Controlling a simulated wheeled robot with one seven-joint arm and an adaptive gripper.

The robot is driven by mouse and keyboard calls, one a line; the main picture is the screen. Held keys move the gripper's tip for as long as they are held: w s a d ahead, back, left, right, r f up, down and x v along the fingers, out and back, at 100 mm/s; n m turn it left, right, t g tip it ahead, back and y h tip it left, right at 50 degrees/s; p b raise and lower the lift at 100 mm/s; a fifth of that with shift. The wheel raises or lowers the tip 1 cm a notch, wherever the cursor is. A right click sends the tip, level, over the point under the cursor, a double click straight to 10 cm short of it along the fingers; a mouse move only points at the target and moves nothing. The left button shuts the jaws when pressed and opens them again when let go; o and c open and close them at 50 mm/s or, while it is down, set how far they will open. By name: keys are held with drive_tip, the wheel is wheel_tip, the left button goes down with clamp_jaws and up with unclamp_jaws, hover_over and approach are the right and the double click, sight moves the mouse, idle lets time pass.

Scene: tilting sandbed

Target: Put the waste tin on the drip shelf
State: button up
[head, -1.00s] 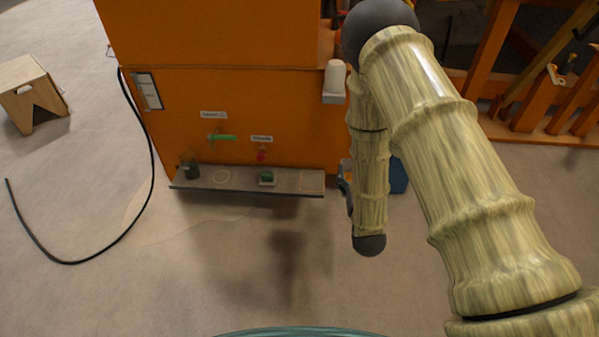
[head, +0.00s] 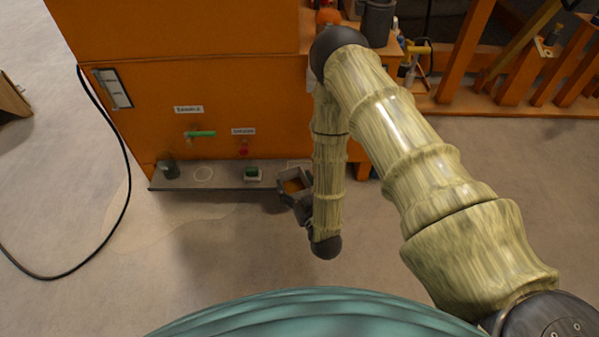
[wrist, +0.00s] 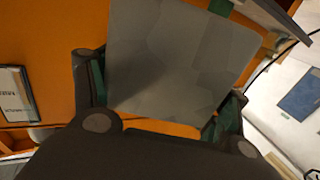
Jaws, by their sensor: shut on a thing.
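The waste tin (head: 293,184) is a small square grey tin, open at the top with orange-brown inside. My gripper (head: 298,199) is shut on it, just off the right end of the drip shelf (head: 225,181). In the wrist view the tin's flat grey wall (wrist: 180,60) fills the space between my gripper's fingers (wrist: 163,98). The shelf is a narrow grey ledge low on the orange housing. The tin overlaps its right end in the head view; I cannot tell whether they touch. My arm hides part of that area.
On the shelf stand a dark cup (head: 168,168) at the left and a small green-topped item (head: 252,174) near the middle. A green-handled tap (head: 200,134) and a red knob (head: 244,149) sit above. A black hose (head: 124,190) lies on the floor at left.

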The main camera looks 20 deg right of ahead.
drive_tip(key=shift+s+d+f, duration=0.15)
drive_tip(key=shift+s+f, duration=0.5)
drive_tip(key=shift+w+d+f, duration=0.1)
drive_tip(key=shift+w, duration=0.05)
drive_tip(key=w+d+f+b, duration=0.1)
drive_tip(key=w+b, duration=0.2)
drive_tip(key=w, duration=0.1)
drive_tip(key=w+d+f+b, duration=0.2)
drive_tip(key=w+b, duration=0.1)
drive_tip(key=w, duration=0.2)
drive_tip(key=w+d+f+b, duration=0.2)
drive_tip(key=w+b, duration=0.1)
drive_tip(key=w, duration=0.2)
drive_tip(key=shift+w+d, duration=0.2)
drive_tip(key=shift+d, duration=0.05)
drive_tip(key=o, duration=1.2)
drive_tip(key=shift+f, duration=0.1)
